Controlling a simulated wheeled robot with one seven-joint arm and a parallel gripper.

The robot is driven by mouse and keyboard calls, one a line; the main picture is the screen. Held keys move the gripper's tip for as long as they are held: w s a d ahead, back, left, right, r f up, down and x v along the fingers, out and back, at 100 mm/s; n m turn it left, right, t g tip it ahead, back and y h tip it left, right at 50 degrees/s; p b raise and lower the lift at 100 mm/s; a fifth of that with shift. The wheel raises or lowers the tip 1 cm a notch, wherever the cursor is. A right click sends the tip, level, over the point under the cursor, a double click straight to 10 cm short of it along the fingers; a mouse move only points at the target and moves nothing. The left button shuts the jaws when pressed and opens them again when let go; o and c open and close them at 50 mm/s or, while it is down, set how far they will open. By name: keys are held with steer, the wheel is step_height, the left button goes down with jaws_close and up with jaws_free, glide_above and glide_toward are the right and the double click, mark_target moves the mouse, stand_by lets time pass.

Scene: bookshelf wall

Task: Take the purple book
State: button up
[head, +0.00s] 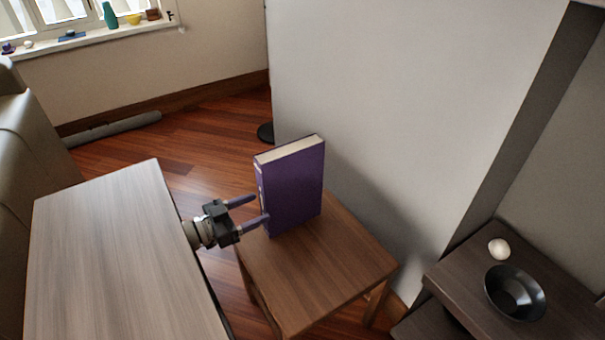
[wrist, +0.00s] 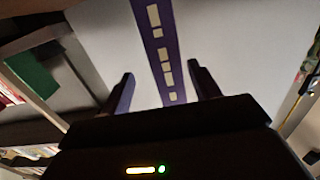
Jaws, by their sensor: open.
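The purple book (head: 293,186) stands upright on a small wooden side table (head: 312,269), close to the grey wall. Its cream page edges face up in the head view. My gripper (head: 250,209) is open at the left of the book, with its fingers pointing toward the spine. In the wrist view the purple spine (wrist: 165,52) with pale lettering blocks lies between the two spread fingers of my gripper (wrist: 160,88). I cannot tell whether a finger touches the book.
A larger light-wood table (head: 115,260) lies at the left, under my wrist. A dark shelf at the right holds a black bowl (head: 515,292) and a white egg-like object (head: 499,249). The wall (head: 390,100) stands right behind the book.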

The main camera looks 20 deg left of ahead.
mark_target(280, 193)
steer(key=x, duration=0.2)
steer(key=p+x, duration=0.1)
steer(key=x, duration=0.4)
steer(key=shift+w+a+r, duration=0.25)
steer(key=shift+w+r, duration=0.1)
steer(key=shift+w+d+f+p, duration=0.1)
steer(key=shift+w+d+p, duration=0.2)
steer(key=shift+w+d, duration=0.15)
steer(key=shift+a, duration=0.1)
jaws_close()
